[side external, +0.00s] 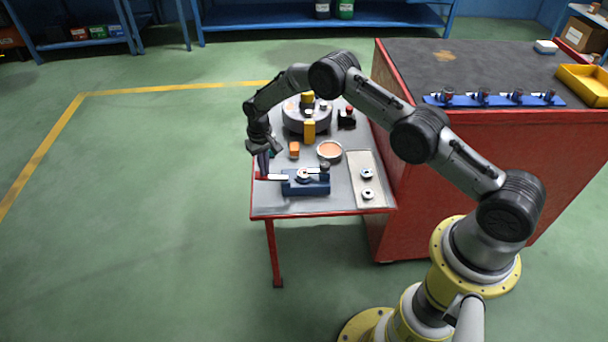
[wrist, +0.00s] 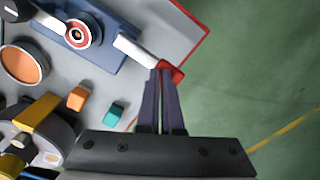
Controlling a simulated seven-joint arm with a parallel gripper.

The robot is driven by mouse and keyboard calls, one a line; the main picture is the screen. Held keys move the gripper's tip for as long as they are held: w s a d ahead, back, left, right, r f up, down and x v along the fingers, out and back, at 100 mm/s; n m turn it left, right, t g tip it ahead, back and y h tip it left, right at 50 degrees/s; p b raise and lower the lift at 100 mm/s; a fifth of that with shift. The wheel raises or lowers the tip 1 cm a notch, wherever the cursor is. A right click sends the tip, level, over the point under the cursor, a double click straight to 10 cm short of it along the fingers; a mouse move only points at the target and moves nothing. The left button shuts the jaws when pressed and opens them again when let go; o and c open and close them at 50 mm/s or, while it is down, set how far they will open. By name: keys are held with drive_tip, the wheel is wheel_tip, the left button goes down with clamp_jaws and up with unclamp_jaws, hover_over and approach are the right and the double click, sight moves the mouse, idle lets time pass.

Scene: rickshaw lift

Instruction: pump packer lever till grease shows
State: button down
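The packer is a blue block (side external: 306,187) with a round bearing (side external: 304,175) on top, near the table's front edge. It also shows in the wrist view (wrist: 96,55), with the bearing (wrist: 78,34). A pale lever (side external: 277,177) sticks out of its left side and ends in a red grip (side external: 260,176). In the wrist view the lever (wrist: 132,50) runs to the red grip (wrist: 176,72). My gripper (side external: 262,172) points down over the grip. Its fingertips (wrist: 160,70) are nearly together at the grip; contact is hard to judge. I see no clear grease.
A dish of orange stuff (side external: 329,150), an orange block (side external: 294,150) and a teal block (wrist: 114,114) are close by. A round turntable (side external: 307,117) stands behind. A pale tray (side external: 367,188) with two bearings is right. The red cabinet (side external: 470,170) borders the table.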

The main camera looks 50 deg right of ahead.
wheel_tip(320, 180, up, 8)
drive_tip(key=shift+r, duration=0.15)
idle(0.6)
idle(0.5)
drive_tip(key=shift+f+m, duration=1.05)
drive_tip(key=shift+m, duration=0.45)
drive_tip(key=shift+f+m, duration=1.05)
drive_tip(key=shift+m, duration=0.45)
idle(0.5)
drive_tip(key=shift+s+f, duration=0.15)
drive_tip(key=shift+f, duration=2.1)
wheel_tip(320, 180, up, 9)
drive_tip(key=shift+f, duration=0.15)
